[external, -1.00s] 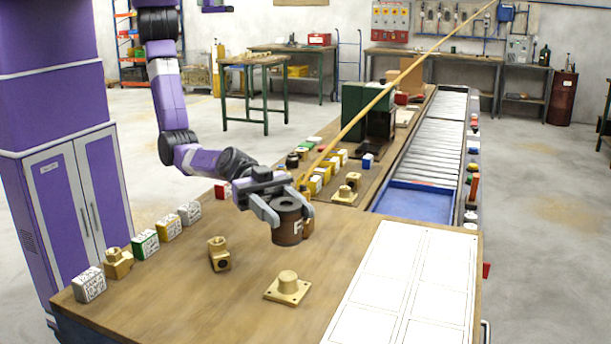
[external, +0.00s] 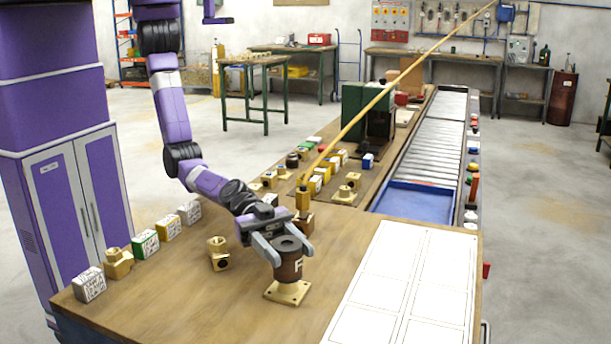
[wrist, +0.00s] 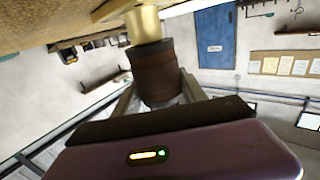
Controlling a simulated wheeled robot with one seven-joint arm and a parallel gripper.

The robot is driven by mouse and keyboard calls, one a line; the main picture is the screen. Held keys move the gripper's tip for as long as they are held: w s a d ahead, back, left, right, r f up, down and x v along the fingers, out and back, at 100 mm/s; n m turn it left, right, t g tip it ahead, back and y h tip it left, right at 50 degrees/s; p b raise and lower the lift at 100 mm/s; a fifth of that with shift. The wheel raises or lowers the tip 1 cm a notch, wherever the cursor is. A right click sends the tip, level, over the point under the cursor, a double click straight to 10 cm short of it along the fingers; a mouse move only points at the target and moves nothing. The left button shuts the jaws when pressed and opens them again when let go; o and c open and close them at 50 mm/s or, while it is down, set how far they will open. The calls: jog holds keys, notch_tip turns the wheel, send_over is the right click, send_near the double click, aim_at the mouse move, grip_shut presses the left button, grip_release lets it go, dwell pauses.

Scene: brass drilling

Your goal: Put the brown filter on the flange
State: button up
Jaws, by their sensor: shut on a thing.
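The brass flange (external: 272,293), a square plate with a round boss, lies on the table directly below the filter. In the wrist view, the filter (wrist: 157,75) lines up roughly with the flange's boss (wrist: 144,25), part of which shows beyond the filter's end. I cannot tell whether the boss tip is inside the filter. The external view hides the boss behind the filter.
Several small boxes (external: 145,243) line the left table edge. A white panelled sheet (external: 420,290) lies to the right. The front table area is clear.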

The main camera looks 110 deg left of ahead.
jog(key=o, duration=1.4)
jog(key=shift+f, duration=0.1)
jog(key=p+v, duration=0.1)
jog(key=v, duration=0.1)
jog(key=p+v, duration=0.1)
jog(key=v, duration=0.2)
jog(key=shift+r, duration=0.2)
notch_tip(320, 180, up, 7)
jog(key=p, duration=0.6)
jog(key=shift+s+d, duration=0.1)
